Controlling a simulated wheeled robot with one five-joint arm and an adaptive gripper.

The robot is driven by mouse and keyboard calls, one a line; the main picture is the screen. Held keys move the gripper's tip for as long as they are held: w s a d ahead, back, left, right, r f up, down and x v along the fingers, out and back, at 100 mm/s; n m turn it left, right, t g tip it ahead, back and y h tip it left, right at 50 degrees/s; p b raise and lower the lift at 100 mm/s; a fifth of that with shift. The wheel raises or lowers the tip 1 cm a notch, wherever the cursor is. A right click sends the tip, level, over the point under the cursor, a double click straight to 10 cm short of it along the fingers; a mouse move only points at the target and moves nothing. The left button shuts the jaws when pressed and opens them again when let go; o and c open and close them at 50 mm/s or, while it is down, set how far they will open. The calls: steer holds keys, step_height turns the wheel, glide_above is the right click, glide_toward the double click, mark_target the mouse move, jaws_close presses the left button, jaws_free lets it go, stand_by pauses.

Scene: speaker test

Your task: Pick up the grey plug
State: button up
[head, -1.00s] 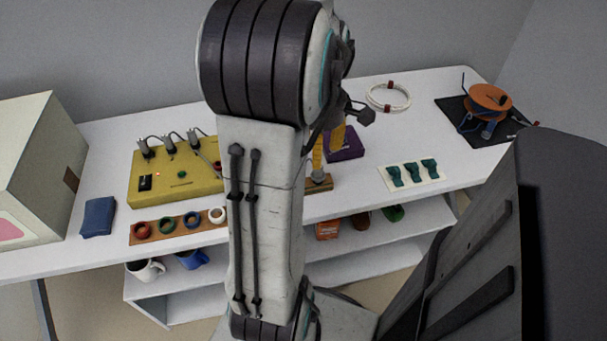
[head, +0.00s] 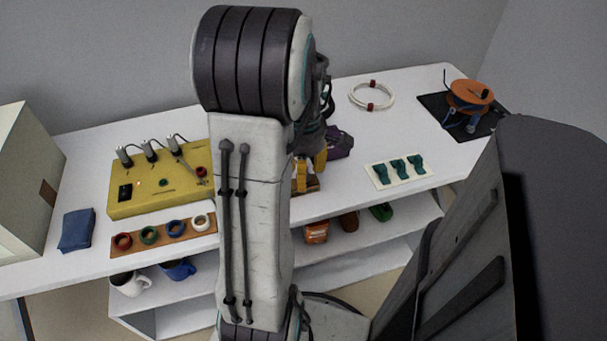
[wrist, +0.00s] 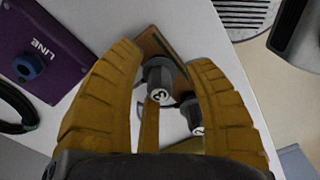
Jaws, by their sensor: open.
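In the head view my gripper (head: 309,172) is at the wooden board, and my arm hides the plugs.
A purple box (wrist: 48,45) marked LINE is left of my gripper in the wrist view. In the head view a yellow box (head: 157,188) with several cabled plugs stands left, a white card (head: 378,181) with green pieces right. A white cable coil (head: 359,101) lies behind.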

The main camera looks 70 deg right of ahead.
steer(key=shift+o, duration=0.2)
jaws_close()
stand_by(0.3)
steer(key=shift+r, duration=0.55)
step_height(320, 180, up, 3)
steer(key=shift+r+p, duration=0.1)
steer(key=shift+p, duration=0.65)
steer(key=s+a+r+p, duration=0.1)
steer(key=s+a+r, duration=0.1)
steer(key=s+r, duration=0.4)
steer(key=s, duration=0.5)
steer(key=shift+s+r+p, duration=0.25)
steer(key=shift+r+p, duration=0.1)
steer(key=shift+p, duration=0.05)
steer(key=shift+r, duration=0.15)
